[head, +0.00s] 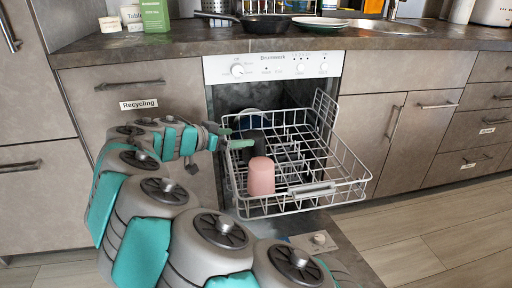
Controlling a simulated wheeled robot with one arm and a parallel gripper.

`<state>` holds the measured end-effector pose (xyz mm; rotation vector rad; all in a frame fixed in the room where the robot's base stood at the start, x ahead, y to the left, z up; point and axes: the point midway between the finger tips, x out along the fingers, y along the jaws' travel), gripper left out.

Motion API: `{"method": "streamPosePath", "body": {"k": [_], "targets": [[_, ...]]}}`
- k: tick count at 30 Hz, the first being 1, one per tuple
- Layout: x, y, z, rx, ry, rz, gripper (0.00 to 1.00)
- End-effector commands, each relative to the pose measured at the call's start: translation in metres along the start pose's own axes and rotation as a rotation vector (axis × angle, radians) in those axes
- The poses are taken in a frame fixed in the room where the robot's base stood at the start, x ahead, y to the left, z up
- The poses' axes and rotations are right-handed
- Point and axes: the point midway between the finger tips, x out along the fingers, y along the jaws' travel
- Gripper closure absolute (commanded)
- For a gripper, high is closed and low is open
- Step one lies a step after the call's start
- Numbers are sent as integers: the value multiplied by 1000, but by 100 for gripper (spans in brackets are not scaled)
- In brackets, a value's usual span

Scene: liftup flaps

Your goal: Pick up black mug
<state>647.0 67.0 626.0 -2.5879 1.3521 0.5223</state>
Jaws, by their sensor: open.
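A black mug (254,150) stands in the left part of the dishwasher's pulled-out wire rack. It is partly hidden behind a pink cup (261,178) and by my gripper. My gripper (232,137) is at the left side of the rack, beside the mug's upper part. Its green-tipped fingers are apart, and it is open and empty. I cannot tell whether a finger touches the mug.
The white wire rack (318,189) is mostly empty on its right side. The open dishwasher (272,70) is under a counter (170,42) holding a black pan (265,23). Floor at right is clear.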

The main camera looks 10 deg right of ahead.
Motion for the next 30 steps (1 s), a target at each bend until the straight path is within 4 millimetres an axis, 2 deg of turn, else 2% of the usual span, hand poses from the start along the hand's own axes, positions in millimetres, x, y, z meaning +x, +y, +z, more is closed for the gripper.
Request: {"method": "streamPosePath", "body": {"k": [13, 21, 29, 30], "targets": [[36, -2, 2, 6, 1, -2, 0], [73, -2, 1, 6, 1, -4, 0], [76, -3, 1, 6, 2, -5, 0], [76, -3, 1, 6, 2, -5, 5]]}}
